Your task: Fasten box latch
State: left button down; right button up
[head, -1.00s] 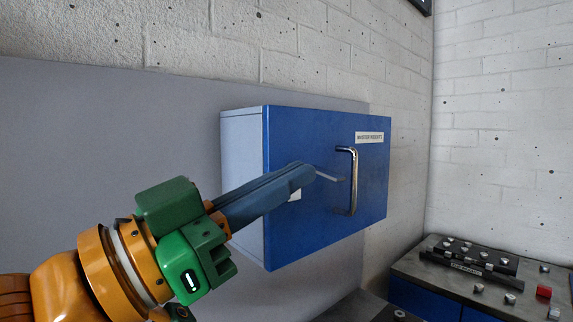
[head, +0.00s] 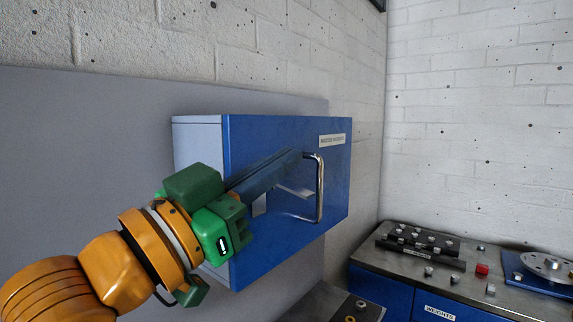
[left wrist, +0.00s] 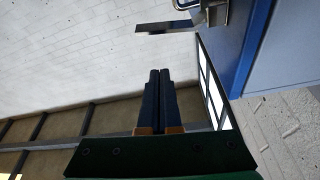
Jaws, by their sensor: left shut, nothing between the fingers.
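The blue box (head: 250,260) is mounted on the wall, with its door flat against the front as far as I can see. A chrome handle (head: 320,190) stands upright on the door. A thin grey lever (head: 296,192), seemingly the latch, lies nearly level left of the handle; its left end is near my fingers. My left gripper (head: 298,157) is shut and empty, its tips in front of the door, above the lever and left of the handle. In the left wrist view the shut fingers (left wrist: 160,74) point toward a flat dark bar (left wrist: 168,27) beside the door, apart from it.
A workbench (head: 385,262) with a black rack (head: 420,248) of small weights, a red block (head: 482,269) and a blue plate stands at the lower right. A dark tabletop (head: 325,305) lies below the box. The space right of the box is free.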

aim_at(288, 188)
pick_arm(q)
jog(key=shift+w+d+f+p, duration=0.2)
jog(key=shift+w+d+f, duration=0.1)
jog(key=shift+w+f, duration=0.3)
jog(key=shift+w+d+f+p, duration=0.25)
jog(key=shift+w+f, duration=0.15)
jog(key=shift+f, duration=0.25)
jog(key=shift+a+f, duration=0.25)
jog(key=shift+f, duration=0.1)
pick_arm(e)
jog(key=shift+a+r, duration=0.25)
jog(key=shift+r, duration=0.6)
pick_arm(q)
jog(key=shift+d, duration=0.15)
pick_arm(e)
jog(key=shift+d, duration=0.1)
